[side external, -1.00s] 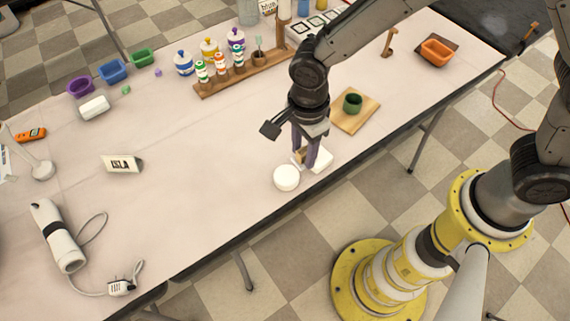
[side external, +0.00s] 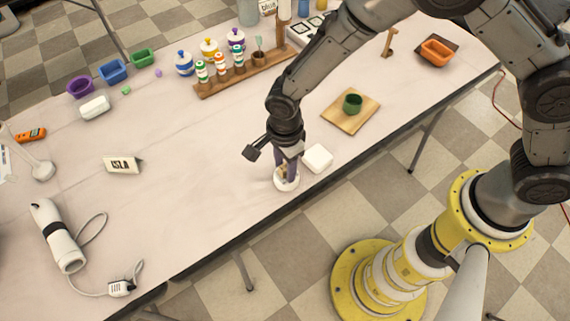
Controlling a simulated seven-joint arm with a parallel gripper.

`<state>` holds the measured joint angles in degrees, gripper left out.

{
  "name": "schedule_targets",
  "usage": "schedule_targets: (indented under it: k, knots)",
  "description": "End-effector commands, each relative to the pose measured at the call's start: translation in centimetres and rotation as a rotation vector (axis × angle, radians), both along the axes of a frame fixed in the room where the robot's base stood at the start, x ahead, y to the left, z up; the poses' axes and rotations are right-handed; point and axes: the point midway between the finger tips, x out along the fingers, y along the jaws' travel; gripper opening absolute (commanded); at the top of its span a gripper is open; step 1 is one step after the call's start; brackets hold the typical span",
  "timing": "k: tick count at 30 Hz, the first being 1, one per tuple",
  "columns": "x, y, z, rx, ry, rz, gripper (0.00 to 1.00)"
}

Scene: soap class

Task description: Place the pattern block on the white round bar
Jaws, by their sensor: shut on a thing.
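The white round bar (side external: 280,184) lies on the table near its front edge, partly hidden by my gripper. My gripper (side external: 287,178) points down over it, shut on the small tan pattern block (side external: 284,170). The block is mostly hidden between the fingers, and I cannot tell whether it touches the round bar. A white square bar (side external: 318,157) lies just to the right of the gripper, with nothing on its top.
A wooden rack (side external: 240,75) with bottles is behind. A name card (side external: 123,165) and a white corded device (side external: 58,236) are on the left.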

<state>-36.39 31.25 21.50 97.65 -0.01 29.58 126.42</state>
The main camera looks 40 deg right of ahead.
Motion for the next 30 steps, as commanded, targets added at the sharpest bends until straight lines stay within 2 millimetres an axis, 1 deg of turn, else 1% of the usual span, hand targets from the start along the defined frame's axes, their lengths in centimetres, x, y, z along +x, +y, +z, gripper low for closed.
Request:
schedule_targets:
  k: [4, 5, 6, 9, 17, 20, 23, 26, 30]
  knots:
    - [0.0, 0.0, -0.4, 0.000, 0.000, 0.000, 0.00]
    - [0.0, 0.0, -0.3, 0.000, 0.000, 0.000, 0.49]
    - [0.0, 0.0, -0.3, 0.000, 0.000, 0.000, 0.56]
    - [0.0, 0.0, -0.3, 0.000, 0.000, 0.000, 0.74]
    - [0.0, 0.0, -0.3, 0.000, 0.000, 0.000, 0.74]
    - [0.0, 0.0, 0.1, 0.001, -0.001, 0.000, 0.74]
    - [0.1, 0.0, 1.1, 0.002, -0.003, 0.000, 0.74]
    - [0.1, 0.0, 2.9, 0.003, -0.004, 0.000, 0.74]
    - [0.1, 0.1, 5.9, 0.003, -0.004, 0.000, 0.74]
